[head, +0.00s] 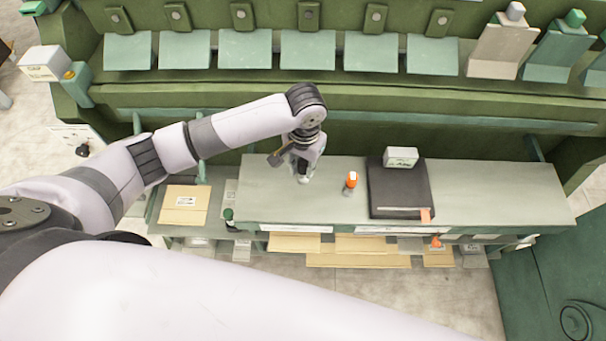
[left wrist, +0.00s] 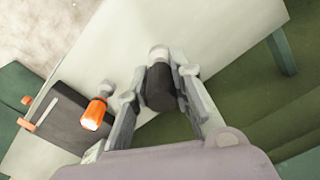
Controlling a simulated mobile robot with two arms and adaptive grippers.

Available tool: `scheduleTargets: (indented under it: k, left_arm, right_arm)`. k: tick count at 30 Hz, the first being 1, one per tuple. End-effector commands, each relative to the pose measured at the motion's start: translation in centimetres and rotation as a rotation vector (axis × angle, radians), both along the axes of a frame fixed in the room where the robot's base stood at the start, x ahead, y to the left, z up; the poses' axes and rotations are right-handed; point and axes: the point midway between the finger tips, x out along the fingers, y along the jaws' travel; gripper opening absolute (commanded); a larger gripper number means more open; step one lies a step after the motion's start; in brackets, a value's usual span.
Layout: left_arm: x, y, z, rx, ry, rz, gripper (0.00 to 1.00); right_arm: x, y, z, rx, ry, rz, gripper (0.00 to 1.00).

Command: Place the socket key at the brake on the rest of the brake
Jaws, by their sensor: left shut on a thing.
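My left gripper (head: 303,168) is over the left part of the grey-green bench top, pointing down. In the left wrist view its fingers (left wrist: 160,95) are shut on a dark, thick piece with a pale rounded end, which looks like the socket key (left wrist: 160,92). I cannot tell which part is the rest of the brake. My right gripper is out of view.
A black case (head: 400,195) with a white box (head: 401,157) on it lies to the right. Cardboard (head: 184,203) lies at left. The bench's right end is clear.

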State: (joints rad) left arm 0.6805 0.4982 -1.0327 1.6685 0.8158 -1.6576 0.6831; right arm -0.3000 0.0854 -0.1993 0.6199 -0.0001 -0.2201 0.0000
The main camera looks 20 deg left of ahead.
Motion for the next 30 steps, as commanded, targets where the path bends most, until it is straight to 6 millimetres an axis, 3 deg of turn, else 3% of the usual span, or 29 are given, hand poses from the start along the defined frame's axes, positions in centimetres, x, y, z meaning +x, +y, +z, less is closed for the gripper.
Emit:
scheduleTargets:
  k: [10,23,24,30]
  left_arm:
    - [0.0,0.0,-4.2,0.0,0.0,0.001,0.0]
    - [0.0,0.0,-4.9,-0.001,0.0,0.0,0.0]
    - [0.0,0.0,-4.9,-0.001,-0.001,0.0,0.23]
    - [0.0,0.0,-4.8,0.0,-0.001,0.0,0.36]
  right_arm:
    - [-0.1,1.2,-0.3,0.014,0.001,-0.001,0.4]
    - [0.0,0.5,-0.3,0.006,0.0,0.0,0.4]
    - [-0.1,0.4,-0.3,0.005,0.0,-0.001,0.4]
    - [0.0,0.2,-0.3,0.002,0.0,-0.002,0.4]
